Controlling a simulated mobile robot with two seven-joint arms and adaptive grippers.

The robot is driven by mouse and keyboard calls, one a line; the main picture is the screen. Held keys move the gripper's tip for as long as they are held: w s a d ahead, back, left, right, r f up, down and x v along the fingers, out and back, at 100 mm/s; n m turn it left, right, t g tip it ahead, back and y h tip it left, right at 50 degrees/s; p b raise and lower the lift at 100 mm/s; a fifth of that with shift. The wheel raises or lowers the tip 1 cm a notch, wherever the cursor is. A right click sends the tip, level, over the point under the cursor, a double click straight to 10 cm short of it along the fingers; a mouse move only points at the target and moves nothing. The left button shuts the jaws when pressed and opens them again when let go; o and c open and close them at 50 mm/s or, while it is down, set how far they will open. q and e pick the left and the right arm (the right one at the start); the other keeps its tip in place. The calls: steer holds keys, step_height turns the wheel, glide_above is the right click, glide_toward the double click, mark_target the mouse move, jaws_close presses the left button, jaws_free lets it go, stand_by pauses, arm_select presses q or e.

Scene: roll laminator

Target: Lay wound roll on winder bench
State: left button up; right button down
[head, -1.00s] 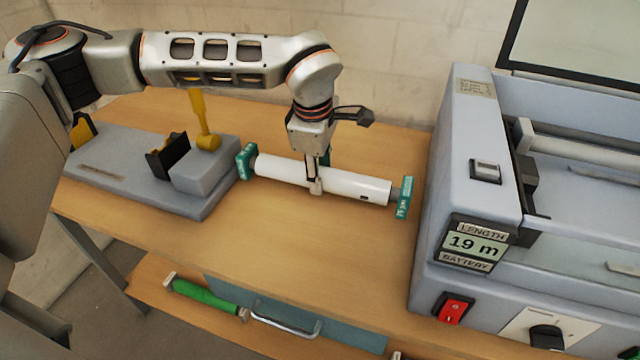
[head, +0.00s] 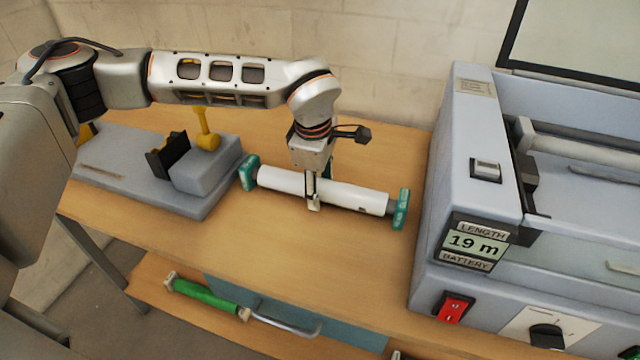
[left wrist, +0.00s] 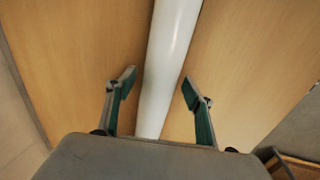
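The wound roll (head: 345,193) is a white tube with teal end pieces, one at each end. In the head view it lies lengthwise over the wooden bench (head: 290,240), between the grey winder and the laminator, and it looks to be resting there. My left gripper (head: 313,192) is above the roll's middle with its fingers down on either side. In the left wrist view the white roll (left wrist: 168,70) passes between the spread fingers (left wrist: 158,85). There is a gap at the left finger; the right fingertip is very close to the roll, and contact cannot be told. My right gripper is out of view.
The grey winder (head: 130,175) with a yellow crank (head: 206,130) stands at the left, close to the roll's left end. The laminator (head: 470,150), reading 19 m, stands at the right. A green roll (head: 205,291) lies on the lower shelf. The bench front is clear.

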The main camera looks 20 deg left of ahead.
arm_select(q)
steer(key=shift+r, duration=0.15)
step_height(320, 180, up, 12)
steer(key=s, duration=0.2)
steer(key=shift+s, duration=0.2)
stand_by(0.4)
